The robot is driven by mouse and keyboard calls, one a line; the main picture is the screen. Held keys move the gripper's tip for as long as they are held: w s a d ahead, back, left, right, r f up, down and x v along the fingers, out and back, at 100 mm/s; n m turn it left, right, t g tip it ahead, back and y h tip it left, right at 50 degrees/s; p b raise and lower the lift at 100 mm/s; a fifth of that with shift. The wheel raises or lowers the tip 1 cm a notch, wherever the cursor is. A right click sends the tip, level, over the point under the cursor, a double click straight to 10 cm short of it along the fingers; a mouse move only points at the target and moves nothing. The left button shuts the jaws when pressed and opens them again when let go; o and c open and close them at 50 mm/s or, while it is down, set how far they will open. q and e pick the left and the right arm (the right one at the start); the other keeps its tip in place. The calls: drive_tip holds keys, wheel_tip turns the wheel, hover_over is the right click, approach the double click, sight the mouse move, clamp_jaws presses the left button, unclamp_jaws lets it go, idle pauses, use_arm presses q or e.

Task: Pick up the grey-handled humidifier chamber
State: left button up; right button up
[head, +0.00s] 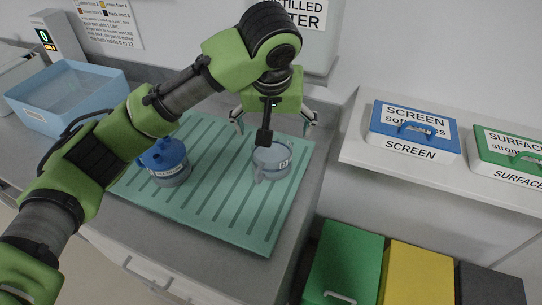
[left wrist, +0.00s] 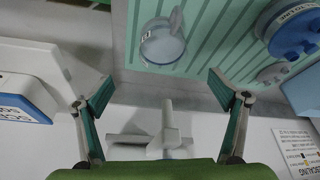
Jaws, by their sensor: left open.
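The grey-handled humidifier chamber (head: 270,162) stands on the right part of a ribbed green mat (head: 262,241). It is a clear, low round pot with a grey top and a small label. In the left wrist view the chamber (left wrist: 161,47) shows at top centre, beyond the fingertips. My left gripper (head: 273,122) is open and empty, above and slightly behind the chamber, apart from it. Its two fingers stand wide apart in the left wrist view (left wrist: 160,86). A blue-handled chamber (head: 170,164) stands on the mat to the left, partly behind my left arm. My right gripper is not in view.
A pale blue tub (head: 65,92) stands at the back left. A white dispenser labelled distilled water (head: 318,50) is close behind the gripper. Blue (head: 414,131) and green (head: 510,152) boxes sit on a shelf at right. Green and yellow bins (head: 418,273) stand below.

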use_arm(q)
drive_tip(key=x, duration=0.3)
drive_tip(key=p+x, duration=0.1)
drive_tip(key=x, duration=0.2)
drive_tip(key=p+x, duration=0.1)
drive_tip(key=x, duration=0.2)
drive_tip(key=shift+s+a, duration=0.15)
drive_tip(key=shift+a, duration=0.1)
drive_tip(key=p+x, duration=0.1)
drive_tip(key=x, duration=0.2)
drive_tip(key=shift+a+f, duration=0.1)
drive_tip(key=shift+f, duration=0.2)
drive_tip(key=shift+w+f, duration=0.2)
drive_tip(key=shift+f, duration=0.05)
drive_tip(key=c, duration=1.5)
drive_tip(key=shift+r, duration=0.1)
drive_tip(key=shift+c, duration=1.4)
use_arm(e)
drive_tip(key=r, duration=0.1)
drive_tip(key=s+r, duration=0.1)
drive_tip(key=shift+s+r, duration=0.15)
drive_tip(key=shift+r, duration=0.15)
